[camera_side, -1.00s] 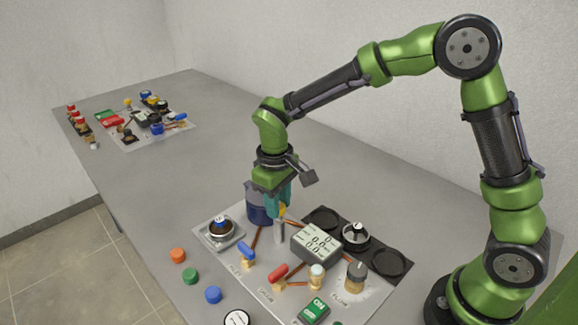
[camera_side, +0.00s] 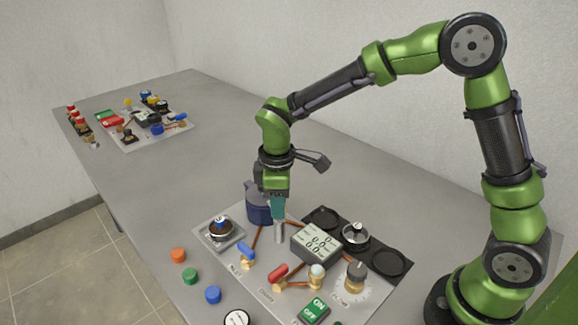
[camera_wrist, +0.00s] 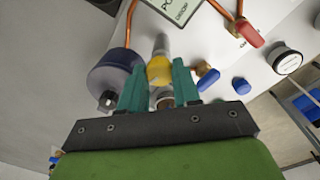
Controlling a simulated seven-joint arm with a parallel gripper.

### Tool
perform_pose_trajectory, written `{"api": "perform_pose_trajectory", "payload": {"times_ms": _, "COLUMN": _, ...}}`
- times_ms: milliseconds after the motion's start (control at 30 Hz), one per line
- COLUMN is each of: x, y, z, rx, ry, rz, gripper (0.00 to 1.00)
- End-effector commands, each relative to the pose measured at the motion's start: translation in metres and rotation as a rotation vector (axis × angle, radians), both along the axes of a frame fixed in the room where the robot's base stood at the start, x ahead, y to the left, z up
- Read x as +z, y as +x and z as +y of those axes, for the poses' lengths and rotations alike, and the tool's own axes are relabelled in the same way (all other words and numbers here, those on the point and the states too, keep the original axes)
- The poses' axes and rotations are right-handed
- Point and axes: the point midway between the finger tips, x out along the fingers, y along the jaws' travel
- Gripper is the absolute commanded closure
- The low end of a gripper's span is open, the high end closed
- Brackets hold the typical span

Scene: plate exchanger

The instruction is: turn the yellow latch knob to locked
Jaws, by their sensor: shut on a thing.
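The yellow latch knob (camera_wrist: 159,70) shows in the wrist view between the two teal fingers of my gripper (camera_wrist: 158,88). The fingers are shut on it. It sits at the end of a grey metal post (camera_wrist: 161,44). In the side view my gripper (camera_side: 279,215) points down over the same post (camera_side: 280,233), and the fingers hide the knob. No locked marking can be read beside it.
A dark blue round vessel (camera_side: 258,207) stands close behind the gripper. A display box (camera_side: 316,242), blue-handled valve (camera_side: 246,250) and red-handled valve (camera_side: 278,271) are nearby on the panel. Loose coloured caps lie in front. A second panel (camera_side: 165,140) lies far left.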

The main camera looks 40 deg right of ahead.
Motion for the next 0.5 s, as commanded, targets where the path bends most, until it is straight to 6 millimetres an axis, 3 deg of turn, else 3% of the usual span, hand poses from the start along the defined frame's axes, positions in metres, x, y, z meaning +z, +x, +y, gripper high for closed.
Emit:
{"api": "perform_pose_trajectory", "payload": {"times_ms": 400, "x": 0.0016, "y": -0.0004, "z": 0.0003, "rx": 0.005, "ry": 0.0, "rz": 0.0, "gripper": 0.99}}
{"api": "perform_pose_trajectory", "payload": {"times_ms": 433, "x": 0.0016, "y": -0.0004, "z": 0.0003, "rx": 0.005, "ry": 0.0, "rz": 0.0, "gripper": 0.64}}
{"api": "perform_pose_trajectory", "payload": {"times_ms": 500, "x": 0.0014, "y": -0.0003, "z": 0.0003, "rx": 0.004, "ry": 0.001, "rz": -0.001, "gripper": 0.53}}
